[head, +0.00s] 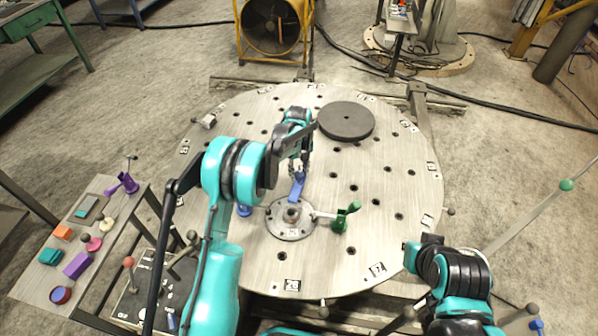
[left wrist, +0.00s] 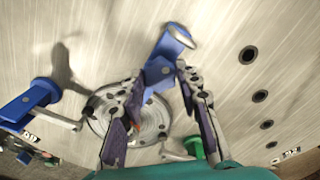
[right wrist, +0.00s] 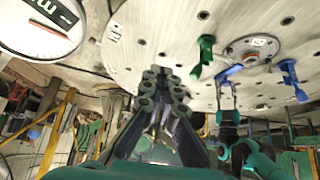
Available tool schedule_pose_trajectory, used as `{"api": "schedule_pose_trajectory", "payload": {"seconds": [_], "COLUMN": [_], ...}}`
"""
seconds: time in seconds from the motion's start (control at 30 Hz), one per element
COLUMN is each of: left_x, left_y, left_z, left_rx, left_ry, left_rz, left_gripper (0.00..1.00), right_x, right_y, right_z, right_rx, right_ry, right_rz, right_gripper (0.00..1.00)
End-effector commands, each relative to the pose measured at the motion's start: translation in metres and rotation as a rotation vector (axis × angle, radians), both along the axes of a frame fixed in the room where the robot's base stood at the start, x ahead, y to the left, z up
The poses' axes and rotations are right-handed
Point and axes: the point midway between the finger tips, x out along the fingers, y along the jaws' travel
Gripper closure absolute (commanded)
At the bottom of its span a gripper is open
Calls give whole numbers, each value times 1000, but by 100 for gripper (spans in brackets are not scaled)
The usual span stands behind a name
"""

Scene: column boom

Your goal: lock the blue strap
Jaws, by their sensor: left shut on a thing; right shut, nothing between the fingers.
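A round metal flange (head: 290,222) sits on the drilled round table, with blue and green handled straps around it. My left gripper (head: 298,168) is shut on a blue strap (head: 297,187) at the flange's far side. In the left wrist view this strap (left wrist: 163,65) passes between the fingers, its end rising beyond them. A second blue strap (left wrist: 28,105) stands on the flange's left, and a green strap (left wrist: 194,147) is on its other side. The right wrist view shows my right gripper (right wrist: 165,80) shut and empty, away from the flange. Whether the held strap is latched cannot be told.
A dark disc (head: 346,121) lies on the far part of the round table (head: 390,240). A side table (head: 40,285) at left holds several coloured pieces. A yellow-framed fan (head: 272,27) stands behind.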

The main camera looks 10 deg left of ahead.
Motion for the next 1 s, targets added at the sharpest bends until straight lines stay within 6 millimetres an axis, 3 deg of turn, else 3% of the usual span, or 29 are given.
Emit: {"api": "schedule_pose_trajectory", "payload": {"seconds": [0.17, 0.2, 0.27, 0.67, 1.0], "left_x": [0, 0, 0, 0, 0], "left_y": [0, 0, 0, 0, 0], "left_z": [-1, -1, -1, 9, 78], "left_rx": [0, 0, 0, 0, 0], "left_ry": [1, 1, 1, 0, 0], "left_rz": [-1, 0, 0, 1, 1], "left_gripper": [96, 57, 45, 45, 45], "right_x": [0, 0, 0, 0, 0], "right_y": [0, 0, 0, 0, 0], "right_z": [0, 0, 0, 0, 0], "right_rx": [0, 0, 0, 0, 0], "right_ry": [0, 0, 0, 0, 0], "right_rz": [0, 0, 0, 0, 0], "right_gripper": [100, 100, 100, 100, 100]}}
